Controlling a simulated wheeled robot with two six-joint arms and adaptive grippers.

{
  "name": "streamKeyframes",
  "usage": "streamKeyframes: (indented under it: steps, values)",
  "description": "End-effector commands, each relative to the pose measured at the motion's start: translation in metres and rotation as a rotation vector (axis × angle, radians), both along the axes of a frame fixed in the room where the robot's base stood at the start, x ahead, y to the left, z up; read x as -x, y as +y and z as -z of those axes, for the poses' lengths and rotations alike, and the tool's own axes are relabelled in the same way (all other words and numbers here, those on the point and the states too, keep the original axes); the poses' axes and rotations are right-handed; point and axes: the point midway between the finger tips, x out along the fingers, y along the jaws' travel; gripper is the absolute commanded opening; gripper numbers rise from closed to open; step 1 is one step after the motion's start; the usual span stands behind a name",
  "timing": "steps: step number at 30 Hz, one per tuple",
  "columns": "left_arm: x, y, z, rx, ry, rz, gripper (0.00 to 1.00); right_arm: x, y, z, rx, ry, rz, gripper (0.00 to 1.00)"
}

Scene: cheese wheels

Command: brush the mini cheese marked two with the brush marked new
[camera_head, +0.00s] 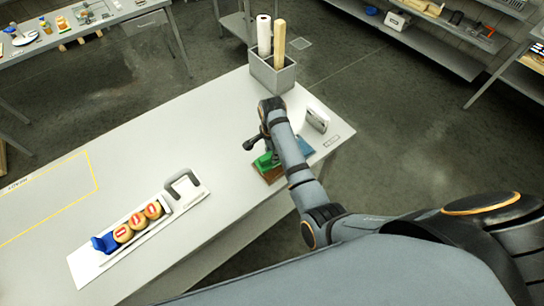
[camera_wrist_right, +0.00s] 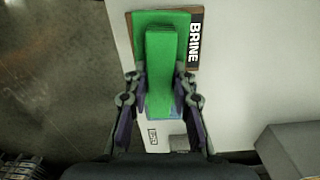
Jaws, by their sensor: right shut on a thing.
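A green brush (camera_wrist_right: 160,45) lies along the middle of the right wrist view; it also shows in the head view (camera_head: 265,160). My right gripper (camera_wrist_right: 159,88) is shut on its narrow green handle, one finger on each side. The brush is over a brown board (camera_wrist_right: 194,50) lettered BRINE, at the table's right side. Three round mini cheeses (camera_head: 138,220) with red labels sit in a row on the white tray (camera_head: 85,265) at the lower left; their marks are too small to read. My left gripper is not in view.
A blue piece (camera_head: 105,243) stands at the left end of the cheese row. A white block (camera_head: 317,119) and a blue item (camera_head: 305,147) are near my right arm. A grey bin (camera_head: 272,75) with rolls stands at the back. The middle of the white table (camera_head: 190,135) is clear.

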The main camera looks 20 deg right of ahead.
Motion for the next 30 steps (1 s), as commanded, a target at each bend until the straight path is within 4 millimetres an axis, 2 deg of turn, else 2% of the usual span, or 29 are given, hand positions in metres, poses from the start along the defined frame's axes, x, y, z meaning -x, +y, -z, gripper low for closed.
streamKeyframes:
  steps: [12, 30]
  values:
    - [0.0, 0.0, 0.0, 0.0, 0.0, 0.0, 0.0, -0.001, 0.0, -0.038, -0.001, -0.004, 0.0, 0.0]
    - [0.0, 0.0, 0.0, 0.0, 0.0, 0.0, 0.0, -0.001, -0.001, -0.042, -0.003, -0.003, 0.0, 0.0]
